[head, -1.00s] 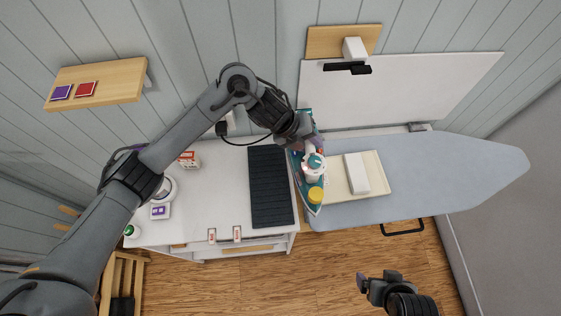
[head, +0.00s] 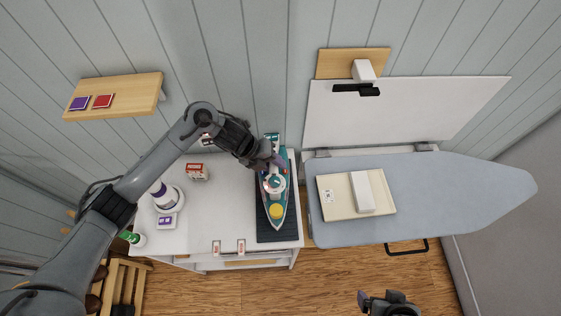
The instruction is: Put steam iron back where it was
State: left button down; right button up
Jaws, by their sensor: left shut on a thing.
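The steam iron (head: 276,207) is teal and white with a yellow round part near its front. It is over the dark ribbed mat (head: 271,235) on the white cabinet top, pointing toward the front edge. I cannot tell whether it touches the mat or hangs just above it. My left gripper (head: 272,162) is shut on the iron at its rear; the fingers are partly hidden. My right gripper (head: 376,297) is at the bottom edge, away from everything; its jaws are too unclear to read.
The ironing board (head: 450,190) is to the right, bearing a cream tray (head: 335,209) with a white block (head: 362,191). A small red and white box (head: 197,172), a white and purple bottle (head: 164,192) and a green-capped bottle (head: 132,238) stand left on the cabinet top (head: 220,210).

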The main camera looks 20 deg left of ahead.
pick_arm(q)
jog(key=shift+f, duration=1.85)
jog(key=shift+w, duration=0.1)
jog(key=shift+f, duration=0.2)
jog(key=c, duration=0.8)
grip_release()
jog(key=shift+o, duration=0.2)
jog(key=shift+a+r, duration=0.1)
jog(key=shift+r, duration=0.15)
jog(key=shift+v, duration=3.6)
